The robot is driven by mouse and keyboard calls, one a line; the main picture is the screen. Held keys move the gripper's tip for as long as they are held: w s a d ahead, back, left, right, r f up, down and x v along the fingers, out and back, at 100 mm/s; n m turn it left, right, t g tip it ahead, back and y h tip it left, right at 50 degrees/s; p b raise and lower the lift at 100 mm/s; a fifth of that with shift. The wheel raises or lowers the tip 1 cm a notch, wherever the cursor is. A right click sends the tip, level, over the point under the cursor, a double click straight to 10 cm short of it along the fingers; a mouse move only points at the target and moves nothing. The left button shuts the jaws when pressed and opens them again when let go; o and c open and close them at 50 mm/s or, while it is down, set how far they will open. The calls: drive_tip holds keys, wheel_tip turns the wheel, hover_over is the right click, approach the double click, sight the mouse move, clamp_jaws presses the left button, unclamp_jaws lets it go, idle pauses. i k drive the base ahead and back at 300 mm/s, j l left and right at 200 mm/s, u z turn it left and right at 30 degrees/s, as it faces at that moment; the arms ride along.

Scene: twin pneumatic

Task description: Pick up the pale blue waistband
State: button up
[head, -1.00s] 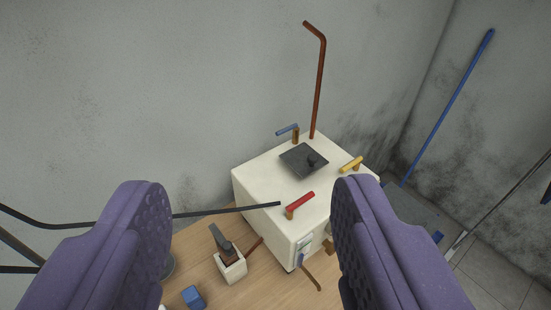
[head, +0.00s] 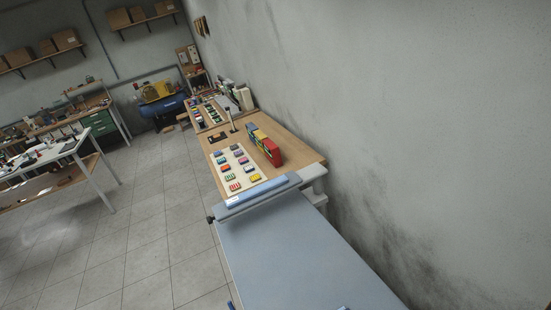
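A small pale blue strip (head: 237,201) lies on the left part of a long blue-grey bar (head: 275,187), at the far end of a blue-grey board. It may be the waistband, but it is too small to tell. My gripper is not in view now, so I cannot see whether it is open or shut.
The blue-grey board (head: 290,255) fills the lower middle. Beyond it stands a wooden table (head: 290,140) with several coloured blocks (head: 262,147) and a pale sheet of small coloured pieces. A wall (head: 400,100) bounds the right. Tiled floor (head: 150,235) is clear at left.

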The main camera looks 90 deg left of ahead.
sight(258, 191)
drive_tip(key=j+u, duration=0.15)
drive_tip(key=u, duration=2.3)
drive_tip(key=i+j+z, duration=0.2)
drive_tip(key=j, duration=1.1)
drive_tip(key=i+j+z, duration=0.15)
drive_tip(key=i+j, duration=0.15)
drive_tip(key=i+j+z, duration=0.15)
drive_tip(key=j, duration=0.35)
drive_tip(key=i+j+z, duration=0.15)
drive_tip(key=i+j, duration=0.25)
drive_tip(key=i+j+z, duration=0.1)
drive_tip(key=i+z, duration=0.15)
drive_tip(key=i, duration=0.65)
